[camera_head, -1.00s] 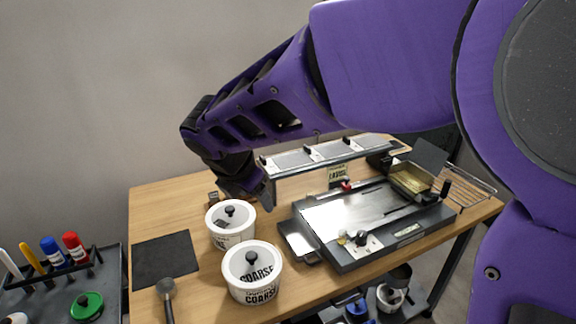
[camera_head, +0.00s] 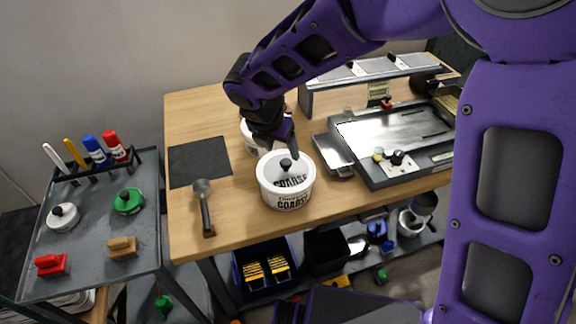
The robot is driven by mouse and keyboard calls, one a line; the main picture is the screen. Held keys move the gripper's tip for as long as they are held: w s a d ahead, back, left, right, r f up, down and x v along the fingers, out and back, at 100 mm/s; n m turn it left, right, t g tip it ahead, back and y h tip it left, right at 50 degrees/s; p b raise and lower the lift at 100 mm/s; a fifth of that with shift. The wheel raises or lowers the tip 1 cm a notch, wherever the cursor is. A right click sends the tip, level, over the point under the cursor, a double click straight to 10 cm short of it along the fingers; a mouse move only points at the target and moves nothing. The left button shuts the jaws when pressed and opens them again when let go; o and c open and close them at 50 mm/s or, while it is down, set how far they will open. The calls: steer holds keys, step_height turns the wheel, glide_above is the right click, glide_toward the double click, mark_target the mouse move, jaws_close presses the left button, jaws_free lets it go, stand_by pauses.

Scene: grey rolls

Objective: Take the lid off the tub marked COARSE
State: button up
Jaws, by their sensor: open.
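The tub marked COARSE (camera_head: 287,194) is white and stands upright on the wooden table near its front edge. Its lid (camera_head: 273,172) is on, with a round black knob (camera_head: 286,164) in the middle; COARSE shows on the lid and on the side. My gripper (camera_head: 282,145) is open and empty, just behind and above this knob, apart from it as far as I can see. A second white tub (camera_head: 247,137) stands behind, mostly hidden by my gripper, and its marking cannot be read.
A black mat (camera_head: 199,162) and a metal scoop (camera_head: 204,206) lie left of the tubs. A grey machine with a metal bed (camera_head: 390,135) stands close on the right. A grey side cart (camera_head: 88,245) holds markers and small tools.

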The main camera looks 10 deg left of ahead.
mark_target(286, 162)
steer(key=b+x, duration=0.1)
steer(key=x, duration=0.4)
steer(key=shift+f, duration=0.45)
steer(key=shift+r, duration=0.1)
jaws_close()
